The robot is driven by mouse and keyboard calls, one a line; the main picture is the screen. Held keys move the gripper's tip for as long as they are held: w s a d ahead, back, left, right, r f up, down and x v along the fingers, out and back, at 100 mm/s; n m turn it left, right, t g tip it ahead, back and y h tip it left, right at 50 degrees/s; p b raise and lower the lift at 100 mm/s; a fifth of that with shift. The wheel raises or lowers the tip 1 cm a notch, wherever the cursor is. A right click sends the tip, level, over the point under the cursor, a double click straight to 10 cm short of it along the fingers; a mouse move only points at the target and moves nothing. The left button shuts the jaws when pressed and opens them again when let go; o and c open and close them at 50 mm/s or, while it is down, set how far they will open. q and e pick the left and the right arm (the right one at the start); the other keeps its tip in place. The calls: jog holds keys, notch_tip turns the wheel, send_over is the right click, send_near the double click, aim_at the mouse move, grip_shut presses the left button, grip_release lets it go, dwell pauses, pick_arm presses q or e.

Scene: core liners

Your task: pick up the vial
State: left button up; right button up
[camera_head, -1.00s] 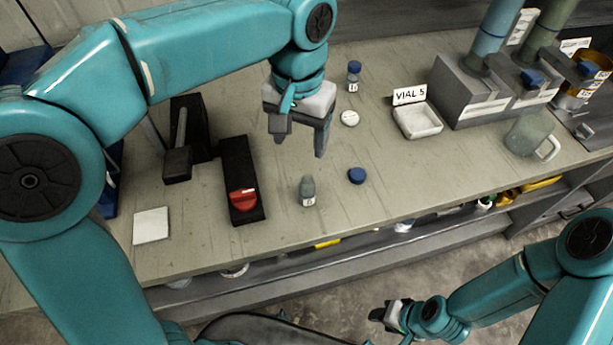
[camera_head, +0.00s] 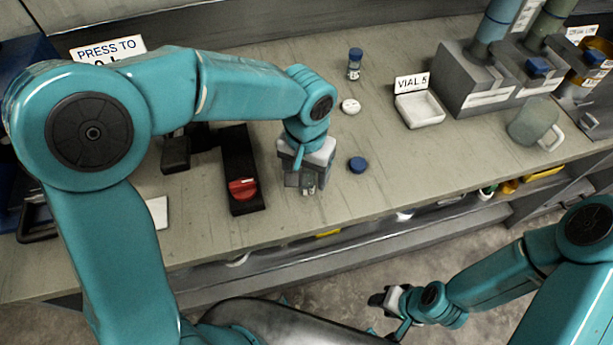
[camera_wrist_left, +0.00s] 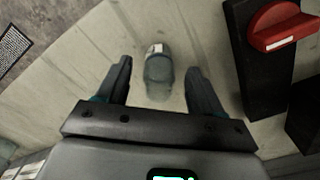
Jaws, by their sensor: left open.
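A small grey vial with a pale label (camera_wrist_left: 158,70) stands on the bench between the two fingers of my left gripper in the left wrist view. In the head view only the lower part of this vial (camera_head: 311,190) shows under the gripper. My left gripper (camera_head: 303,184) is open over it, and a gap shows on both sides of the vial in the wrist view (camera_wrist_left: 160,88). Another vial with a blue cap (camera_head: 354,64) stands farther back on the bench. My right gripper (camera_head: 388,302) is low at the front, off the bench; its jaws are too small to judge.
A black block with a red switch (camera_head: 242,187) is left of the gripper. A blue cap (camera_head: 358,164) and a white disc (camera_head: 351,106) lie to the right. A white tray (camera_head: 419,110) by a "VIAL 5" sign, a grey machine (camera_head: 470,88) and a mug (camera_head: 533,122) stand farther right.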

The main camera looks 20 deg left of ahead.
pick_arm(q)
notch_tip(320, 180, down, 2)
jog(key=shift+w+f, duration=0.1)
jog(key=shift+w, duration=0.05)
jog(key=c, duration=1.1)
jog(key=shift+r, duration=0.4)
notch_tip(320, 180, up, 19)
jog(key=shift+r+p, duration=0.15)
jog(key=shift+p, duration=0.3)
